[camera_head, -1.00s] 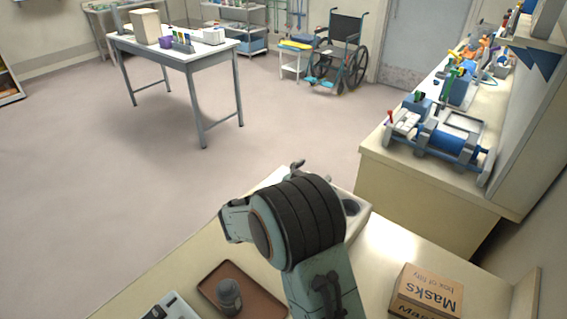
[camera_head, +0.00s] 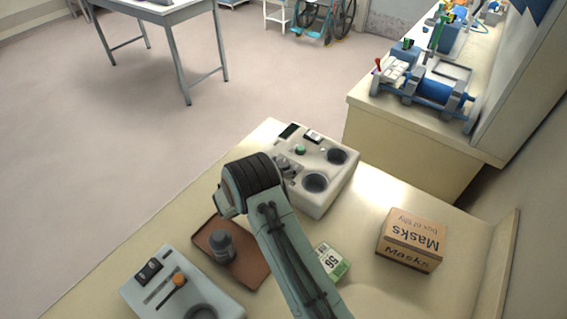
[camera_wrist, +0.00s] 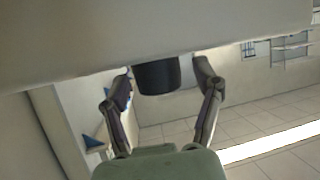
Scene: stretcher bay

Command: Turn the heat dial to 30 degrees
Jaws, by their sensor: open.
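A pale device (camera_head: 335,178) with two dark round wells, a green button and a small dark display stands on the counter. My gripper (camera_head: 288,167) is at the device's left side, partly hidden by my own wrist in the head view. In the wrist view, a dark round knob (camera_wrist: 157,76) sticks out from a pale surface (camera_wrist: 150,30); it looks like the heat dial. My gripper (camera_wrist: 163,72) is open, with one finger on each side of the knob. I cannot tell whether either finger touches it. No scale or pointer is readable.
A brown tray (camera_head: 255,272) holds a dark grey object (camera_head: 222,245). A second pale device (camera_head: 165,291) with an orange knob stands at lower left. A green-and-white box (camera_head: 331,262) is beside my arm. A masks box (camera_head: 411,240) stands to the right.

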